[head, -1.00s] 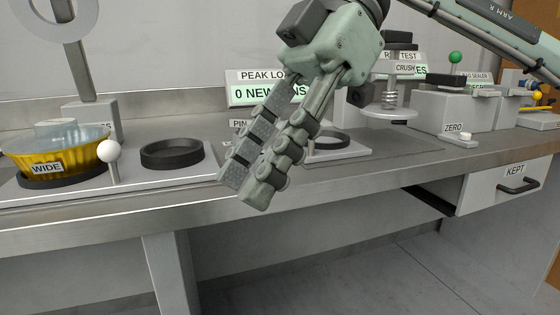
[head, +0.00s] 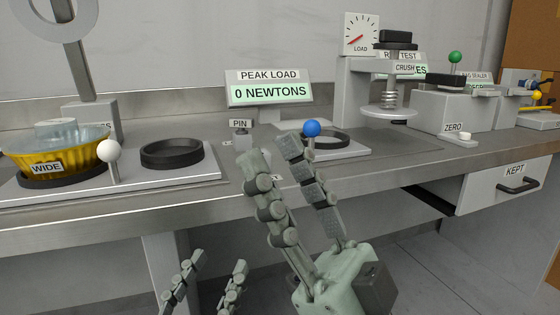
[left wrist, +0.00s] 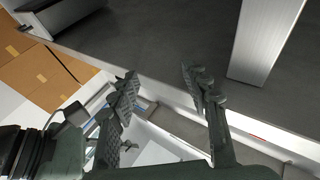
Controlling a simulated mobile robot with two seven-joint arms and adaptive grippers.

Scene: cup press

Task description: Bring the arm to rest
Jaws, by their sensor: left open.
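My right gripper (head: 268,148) rises from the bottom of the head view with its fingers pointing up. Its fingers are apart with nothing between them. They overlap the bench's front edge in the picture, and one tip lies near a blue knob (head: 312,129); I cannot tell how far apart they are in depth. My left gripper (head: 220,262) shows low in the head view, in front of and below the bench edge.
On the bench (head: 120,215) stand a yellow WIDE cup (head: 75,155), a white knob (head: 109,151), a black ring (head: 172,153), a PEAK LOAD display (head: 268,86) reading 0 newtons and a crush press (head: 388,100). A KEPT drawer (head: 490,190) is at right. Open floor lies below.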

